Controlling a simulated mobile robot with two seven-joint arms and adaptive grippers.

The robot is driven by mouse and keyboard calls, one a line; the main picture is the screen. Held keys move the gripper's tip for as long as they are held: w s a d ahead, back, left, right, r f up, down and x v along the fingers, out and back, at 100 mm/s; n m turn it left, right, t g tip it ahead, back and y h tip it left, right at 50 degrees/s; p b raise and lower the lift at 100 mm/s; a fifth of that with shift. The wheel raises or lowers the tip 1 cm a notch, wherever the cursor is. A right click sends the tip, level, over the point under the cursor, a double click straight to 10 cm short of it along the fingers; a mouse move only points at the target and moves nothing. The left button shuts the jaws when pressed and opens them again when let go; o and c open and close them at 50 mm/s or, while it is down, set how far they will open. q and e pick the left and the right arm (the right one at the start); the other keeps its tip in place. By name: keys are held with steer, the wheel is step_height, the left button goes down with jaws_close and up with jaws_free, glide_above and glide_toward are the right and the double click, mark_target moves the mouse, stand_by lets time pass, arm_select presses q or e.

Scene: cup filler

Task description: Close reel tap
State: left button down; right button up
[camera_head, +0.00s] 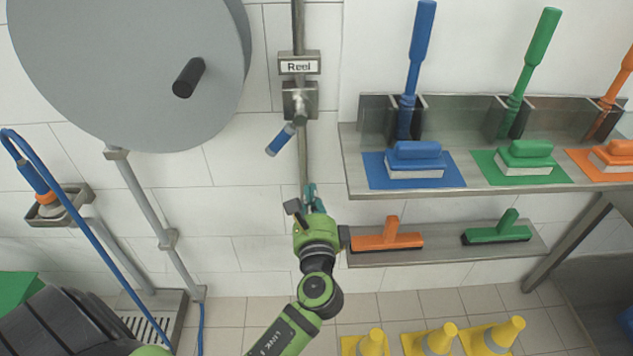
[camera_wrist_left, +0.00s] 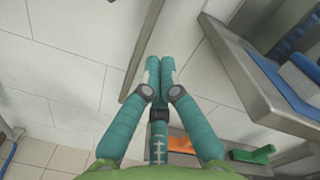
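The reel tap (camera_head: 299,101) sits on a vertical metal pipe on the tiled wall, under a "Reel" label (camera_head: 299,67). Its blue-tipped handle (camera_head: 281,139) slants down to the left, away from the pipe. My left gripper (camera_head: 313,192) is below the tap, close to the lower pipe and apart from the handle. In the left wrist view its teal fingers (camera_wrist_left: 160,66) are together at the tips, with nothing seen between them. The pipe (camera_wrist_left: 143,48) runs just left of the fingertips there; the tap is not in that view. My right gripper is not in view.
A large grey reel (camera_head: 130,70) hangs left of the tap. A steel shelf (camera_head: 440,186) with coloured brushes and a lower rack (camera_head: 455,253) with squeegees stand close on the right. Yellow cones (camera_head: 435,340) stand on the floor. The wall around the handle is clear.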

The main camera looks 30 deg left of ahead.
mark_target(280, 141)
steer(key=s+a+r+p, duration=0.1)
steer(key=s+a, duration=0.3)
arm_select(q)
steer(key=w+a+r+p, duration=0.3)
steer(key=w+a, duration=0.3)
steer(key=a, duration=0.2)
steer(key=shift+w+a, duration=0.15)
steer(key=shift+w, duration=0.1)
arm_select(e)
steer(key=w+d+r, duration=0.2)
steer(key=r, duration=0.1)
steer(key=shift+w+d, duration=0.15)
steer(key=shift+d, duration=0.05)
arm_select(q)
steer(key=shift+f, duration=0.1)
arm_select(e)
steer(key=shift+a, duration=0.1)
arm_select(q)
steer(key=shift+s+a+m+p, duration=0.1)
steer(key=shift+a+m+p, duration=0.1)
steer(key=shift+m+p, duration=0.2)
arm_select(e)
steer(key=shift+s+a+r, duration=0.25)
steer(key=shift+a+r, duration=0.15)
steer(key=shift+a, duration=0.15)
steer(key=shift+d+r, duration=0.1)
